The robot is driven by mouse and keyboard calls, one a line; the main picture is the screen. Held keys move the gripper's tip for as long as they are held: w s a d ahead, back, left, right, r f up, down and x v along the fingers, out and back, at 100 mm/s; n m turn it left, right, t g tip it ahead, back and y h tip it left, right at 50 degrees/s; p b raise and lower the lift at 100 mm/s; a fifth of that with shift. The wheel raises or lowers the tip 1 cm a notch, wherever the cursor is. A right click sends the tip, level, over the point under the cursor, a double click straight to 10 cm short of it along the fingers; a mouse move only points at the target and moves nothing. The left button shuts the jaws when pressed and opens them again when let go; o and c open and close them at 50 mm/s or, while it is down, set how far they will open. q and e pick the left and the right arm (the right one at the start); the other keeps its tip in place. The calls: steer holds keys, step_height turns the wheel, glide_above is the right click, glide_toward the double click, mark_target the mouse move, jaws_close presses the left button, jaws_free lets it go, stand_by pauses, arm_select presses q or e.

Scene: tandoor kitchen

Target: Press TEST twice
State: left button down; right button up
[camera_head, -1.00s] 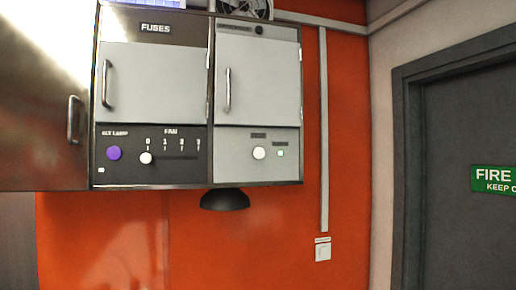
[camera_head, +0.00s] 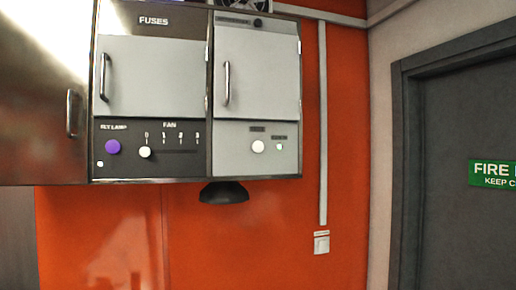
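A wall cabinet pair hangs on the orange wall. Its right unit (camera_head: 231,158) has a grey lower panel with a round white button (camera_head: 258,147) under a small dark label that is too blurred to read surely. A small indicator (camera_head: 279,146) sits right of the button and looks pale, not green. The left unit (camera_head: 105,165) is marked FUSES and carries a purple FLY LAMP button (camera_head: 113,147) and a white FAN slider knob (camera_head: 145,152) near 0. Neither gripper shows in this view.
A dark dome (camera_head: 224,192) hangs under the cabinet. A closed metal cupboard (camera_head: 35,120) is at the left. A white wall switch (camera_head: 321,243) sits low on the wall. A grey door (camera_head: 450,220) with a green FIRE sign (camera_head: 495,174) is at the right.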

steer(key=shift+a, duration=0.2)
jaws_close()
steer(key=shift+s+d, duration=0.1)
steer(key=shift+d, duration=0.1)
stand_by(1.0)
